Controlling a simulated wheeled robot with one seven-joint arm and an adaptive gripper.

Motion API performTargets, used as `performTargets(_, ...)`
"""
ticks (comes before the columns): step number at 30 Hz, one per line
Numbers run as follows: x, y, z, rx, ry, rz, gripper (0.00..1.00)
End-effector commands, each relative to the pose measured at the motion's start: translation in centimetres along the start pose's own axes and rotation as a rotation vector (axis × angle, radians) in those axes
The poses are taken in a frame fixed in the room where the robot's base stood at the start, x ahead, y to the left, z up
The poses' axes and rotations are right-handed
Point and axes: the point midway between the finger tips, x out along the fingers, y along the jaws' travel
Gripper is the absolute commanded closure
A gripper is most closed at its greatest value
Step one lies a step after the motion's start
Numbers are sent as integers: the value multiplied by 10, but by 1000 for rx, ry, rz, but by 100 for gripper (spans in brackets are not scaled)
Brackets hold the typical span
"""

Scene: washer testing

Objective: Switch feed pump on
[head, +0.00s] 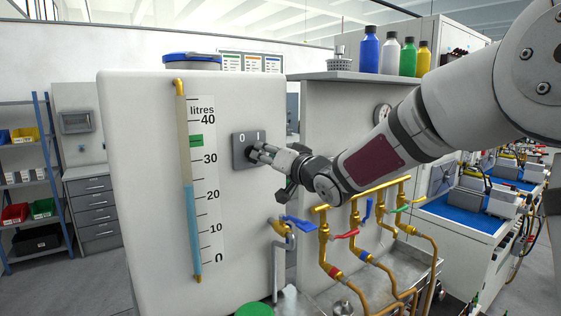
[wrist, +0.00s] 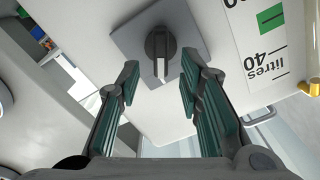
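The switch is a dark rotary knob (wrist: 160,45) on a square grey plate (wrist: 192,35), fixed to the white tank front. In the head view the plate (head: 240,160) carries the marks 0 on the left and I on the right. A white line on the knob points to the lower side of the wrist picture, where no marks can be read. My gripper (wrist: 160,75) is open, with one green-padded finger on each side of the knob's line. In the head view my gripper (head: 262,152) covers most of the knob. Contact cannot be told.
A level gauge (head: 188,220) beside the plate shows blue up to just above 20 litres, with a green mark (head: 196,141) higher up. Brass pipes with colored valves (head: 345,235) stand below my arm. Bottles (head: 370,52) stand on the shelf above.

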Motion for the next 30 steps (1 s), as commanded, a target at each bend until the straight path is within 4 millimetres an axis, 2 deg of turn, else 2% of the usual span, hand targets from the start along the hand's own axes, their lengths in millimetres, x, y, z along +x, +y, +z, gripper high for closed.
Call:
performTargets(1,-12,0,-1,-2,0,3,67)
performTargets(6,-45,0,0,-2,0,2,67)
performTargets(12,-67,0,1,-1,-2,1,67)
performTargets(26,-74,0,0,-6,-3,8,67)
performTargets(30,-88,9,-3,-71,-23,109,67)
